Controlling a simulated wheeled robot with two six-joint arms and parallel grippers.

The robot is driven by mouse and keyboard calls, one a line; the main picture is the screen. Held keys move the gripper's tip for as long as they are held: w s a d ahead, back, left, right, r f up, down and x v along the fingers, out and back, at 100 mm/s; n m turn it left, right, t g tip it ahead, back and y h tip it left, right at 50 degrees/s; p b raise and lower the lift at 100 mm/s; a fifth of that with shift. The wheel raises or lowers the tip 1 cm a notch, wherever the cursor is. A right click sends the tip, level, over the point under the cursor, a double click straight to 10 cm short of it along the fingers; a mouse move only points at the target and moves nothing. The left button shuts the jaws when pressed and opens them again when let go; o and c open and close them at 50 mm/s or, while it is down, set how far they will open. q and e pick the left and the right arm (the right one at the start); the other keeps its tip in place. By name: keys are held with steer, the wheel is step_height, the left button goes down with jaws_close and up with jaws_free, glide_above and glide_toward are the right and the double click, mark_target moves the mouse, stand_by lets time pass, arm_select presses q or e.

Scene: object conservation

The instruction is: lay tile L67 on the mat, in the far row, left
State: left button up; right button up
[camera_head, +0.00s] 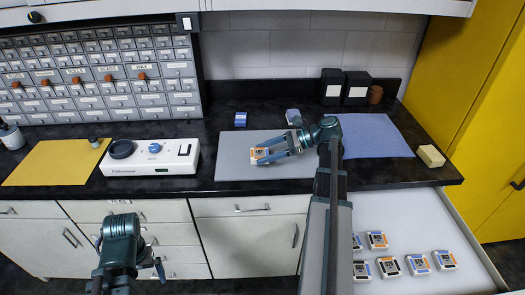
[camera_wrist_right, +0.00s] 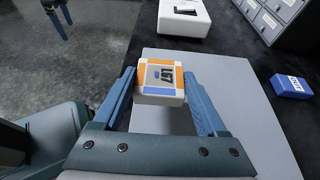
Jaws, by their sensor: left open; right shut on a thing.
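My right gripper (camera_head: 272,151) is shut on a tile (camera_head: 258,155) with orange and blue patches on white. In the right wrist view this tile (camera_wrist_right: 160,77) sits between both fingers (camera_wrist_right: 160,88); its dark label is upside down and too small to read surely. The grey mat (camera_head: 222,165) lies under the held tile, which is over the mat's left-middle part; I cannot tell whether it touches. No other tile shows on the mat. My left gripper (camera_head: 160,268) is open and empty, in front of the cabinets; part of it shows in the right wrist view (camera_wrist_right: 58,18).
An open drawer (camera_head: 415,225) at the lower right holds several tiles. A white device (camera_head: 150,172) and yellow sheet (camera_head: 50,165) lie left of the mat, a blue cloth (camera_head: 375,137) right. A blue block (camera_head: 240,119) stands behind the mat, and a cream block (camera_head: 431,156) at the right.

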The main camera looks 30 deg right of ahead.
steer(key=b, duration=0.1)
glide_above(246, 143)
steer(key=s, duration=0.2)
steer(key=shift+s+a+f, duration=0.15)
steer(key=shift+f, duration=0.5)
steer(key=shift+w+d+f+b, duration=0.1)
steer(key=shift+w+b, duration=0.05)
steer(key=shift+w, duration=0.45)
steer(key=shift+w+d+f+b, duration=0.1)
steer(key=shift+w+b, duration=0.05)
steer(key=shift+w, duration=0.4)
step_height(246, 143, down, 3)
steer(key=b, duration=0.3)
steer(key=shift+s+f, duration=0.1)
steer(key=shift+f, duration=0.1)
steer(key=shift+f+b, duration=0.15)
steer(key=shift+b, duration=0.25)
steer(key=o, duration=1.5)
steer(key=shift+c, duration=0.2)
steer(key=shift+r, duration=0.2)
